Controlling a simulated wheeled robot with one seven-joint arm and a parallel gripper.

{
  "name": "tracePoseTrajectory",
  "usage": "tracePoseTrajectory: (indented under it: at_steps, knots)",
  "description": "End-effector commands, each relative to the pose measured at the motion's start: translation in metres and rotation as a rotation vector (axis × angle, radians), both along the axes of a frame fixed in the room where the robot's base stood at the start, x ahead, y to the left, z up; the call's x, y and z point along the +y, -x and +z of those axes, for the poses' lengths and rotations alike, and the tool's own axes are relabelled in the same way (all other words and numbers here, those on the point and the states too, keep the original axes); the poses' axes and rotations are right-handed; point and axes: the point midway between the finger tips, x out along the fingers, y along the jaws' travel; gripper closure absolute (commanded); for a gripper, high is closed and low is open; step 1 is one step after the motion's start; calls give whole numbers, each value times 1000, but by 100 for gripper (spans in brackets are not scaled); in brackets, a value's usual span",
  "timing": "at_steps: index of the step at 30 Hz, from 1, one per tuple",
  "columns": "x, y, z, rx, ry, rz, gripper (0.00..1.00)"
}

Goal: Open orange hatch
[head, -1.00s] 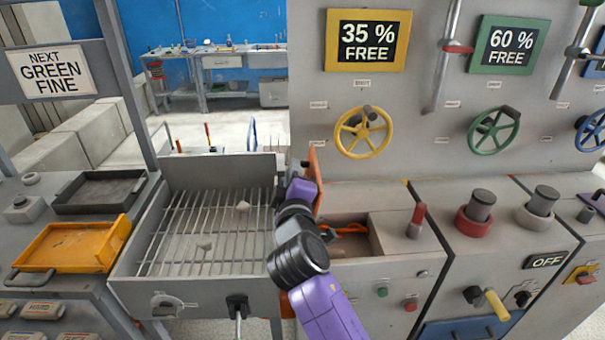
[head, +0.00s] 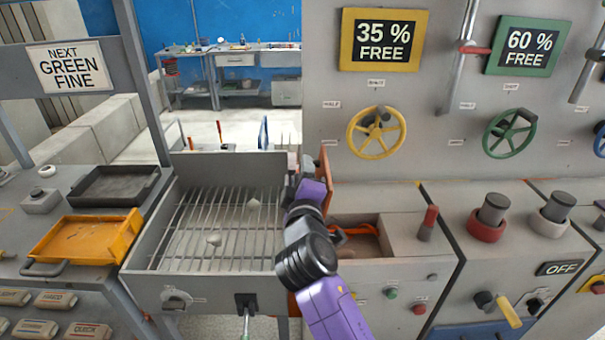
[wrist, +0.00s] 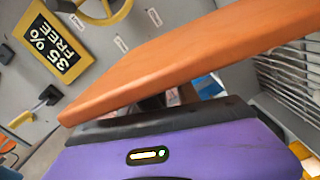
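The orange hatch (head: 323,174) stands raised, seen nearly edge-on, at the left side of an open recess (head: 350,247) in the grey panel top. In the wrist view the hatch (wrist: 190,60) is a broad, thick orange plate across the picture, close to the purple and black gripper body. My gripper (head: 306,166) is at the left side of the hatch, over the right edge of the grate box. Its fingertips are not clear in either view, so I cannot tell whether it grips or only touches the hatch. An orange loop (head: 358,230) shows inside the recess.
A grate box (head: 152,225) with small grey lumps lies left of my arm. A red-topped lever (head: 428,222) stands right of the recess. A yellow handwheel (head: 376,133) is on the wall above. An orange tray (head: 52,250) and a black tray (head: 95,186) are far left.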

Motion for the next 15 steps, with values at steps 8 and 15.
tracePoseTrajectory:
  at_steps: [8,15]
  knots:
    - [1,37,-3,0,-1,2,62]
    - [1,69,-3,2,-1,2,62]
